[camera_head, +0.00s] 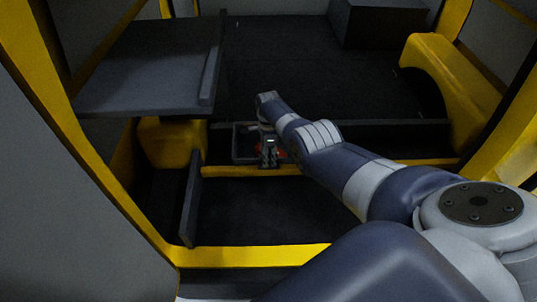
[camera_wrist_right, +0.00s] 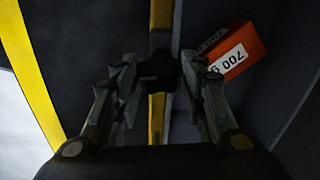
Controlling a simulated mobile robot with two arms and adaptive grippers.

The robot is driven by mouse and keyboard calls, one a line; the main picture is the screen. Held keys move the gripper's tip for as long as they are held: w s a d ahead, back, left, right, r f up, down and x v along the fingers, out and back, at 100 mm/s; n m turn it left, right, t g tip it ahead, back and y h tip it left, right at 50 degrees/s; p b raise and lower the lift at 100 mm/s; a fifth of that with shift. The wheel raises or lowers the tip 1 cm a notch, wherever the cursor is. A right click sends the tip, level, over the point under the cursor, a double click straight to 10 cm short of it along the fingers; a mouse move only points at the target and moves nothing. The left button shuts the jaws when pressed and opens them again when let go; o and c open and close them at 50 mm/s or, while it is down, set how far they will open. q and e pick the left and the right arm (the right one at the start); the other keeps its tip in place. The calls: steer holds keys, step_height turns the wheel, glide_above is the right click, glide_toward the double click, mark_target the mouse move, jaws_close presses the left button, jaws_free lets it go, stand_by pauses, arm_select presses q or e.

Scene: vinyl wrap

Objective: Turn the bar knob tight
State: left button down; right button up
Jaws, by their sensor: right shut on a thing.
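The bar knob (camera_wrist_right: 160,68) is a dark, lobed shape in the upper middle of the right wrist view, in front of a yellow bar. My right gripper (camera_head: 269,152) reaches down to the yellow crossbar in the head view. In the right wrist view the two fingers of my right gripper (camera_wrist_right: 159,72) stand on either side of the knob and are shut on it. In the head view the knob is hidden behind the gripper. My left gripper is not in view.
An orange block (camera_wrist_right: 240,50) with a white number label sits right beside the fingers. The yellow crossbar (camera_head: 228,171) runs across the dark floor. A grey shelf (camera_head: 150,75) stands at left, a dark box (camera_head: 375,22) at the back. Floor in front of the crossbar is clear.

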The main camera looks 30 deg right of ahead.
steer(key=shift+m, duration=0.6)
steer(key=o, duration=1.1)
steer(key=shift+r, duration=0.15)
steer(key=shift+w+r, duration=0.15)
steer(key=shift+r, duration=0.55)
step_height(320, 180, up, 10)
steer(key=shift+r, duration=0.15)
